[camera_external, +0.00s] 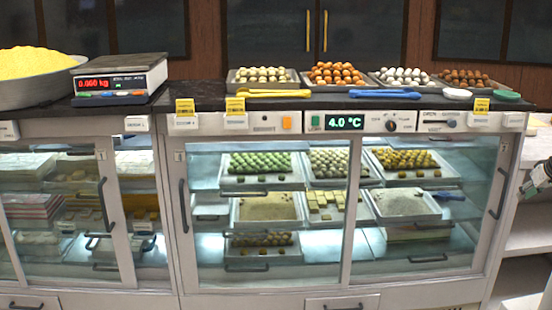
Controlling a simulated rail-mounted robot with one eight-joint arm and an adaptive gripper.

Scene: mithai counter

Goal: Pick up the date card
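Several small cards stand or hang along the counter's front edge, and their print is too small to tell which is the date card. Yellow cards show at the left (184,106), beside it (235,106) and at the right (481,105). White tags hang at the edge, including one below the scale (136,123) and one at the far right (514,120). My gripper (538,180) shows only in part at the right picture edge, right of the glass case and below the counter top. It is apart from all the cards, and its fingers cannot be made out clearly.
A scale (118,80) and a metal bowl of yellow sweets (32,68) stand at the left. Trays of sweets line the counter's back. Yellow tongs (275,93), blue tongs (385,94) and round lids (507,96) lie in front. The glass case (270,215) is below.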

